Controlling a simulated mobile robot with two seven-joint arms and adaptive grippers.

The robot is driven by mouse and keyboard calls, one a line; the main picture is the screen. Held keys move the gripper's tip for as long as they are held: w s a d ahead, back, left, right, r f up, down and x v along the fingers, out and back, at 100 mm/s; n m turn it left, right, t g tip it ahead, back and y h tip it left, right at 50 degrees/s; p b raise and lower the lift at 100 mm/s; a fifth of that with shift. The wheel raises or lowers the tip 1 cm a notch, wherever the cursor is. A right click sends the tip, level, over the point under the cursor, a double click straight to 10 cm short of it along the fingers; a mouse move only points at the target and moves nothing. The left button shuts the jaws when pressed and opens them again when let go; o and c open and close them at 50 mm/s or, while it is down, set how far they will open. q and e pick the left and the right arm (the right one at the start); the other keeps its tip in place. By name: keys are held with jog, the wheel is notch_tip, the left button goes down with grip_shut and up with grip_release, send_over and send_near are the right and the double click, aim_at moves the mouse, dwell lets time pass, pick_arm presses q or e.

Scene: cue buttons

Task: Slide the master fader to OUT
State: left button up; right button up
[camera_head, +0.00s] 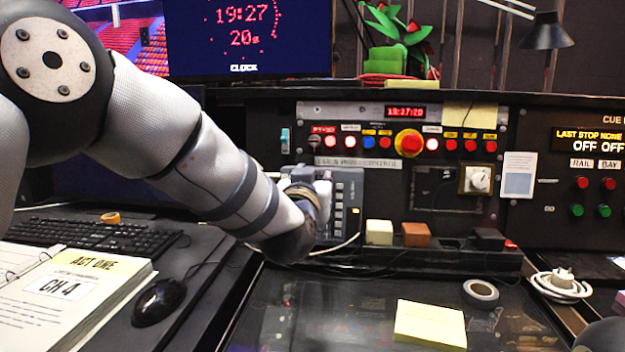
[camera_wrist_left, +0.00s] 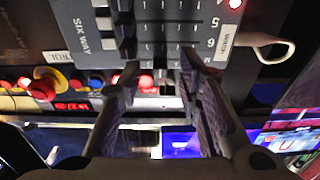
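A grey control unit marked SIX WAY (camera_wrist_left: 92,22) fills the top of the left wrist view, with a numbered dark grid and a white label that seems to read MASTER (camera_wrist_left: 228,40). In the head view the same grey unit (camera_head: 346,190) stands at the console's front, partly hidden by my left arm. I cannot make out the master fader's knob or its position. My left gripper (camera_wrist_left: 160,60) is open, its two fingers apart in front of the unit's face with nothing seen between them. I cannot tell whether they touch it. My right gripper is not in view.
A row of buttons with a large red one (camera_head: 409,143) runs along the console above. Small blocks (camera_head: 416,235) sit on a ledge to the right. A tape roll (camera_head: 481,293), yellow notes (camera_head: 430,322) and a white coiled cable (camera_head: 562,284) lie on the desk.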

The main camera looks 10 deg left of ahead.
pick_arm(q)
jog(key=s, duration=1.2)
jog(key=shift+c, duration=0.3)
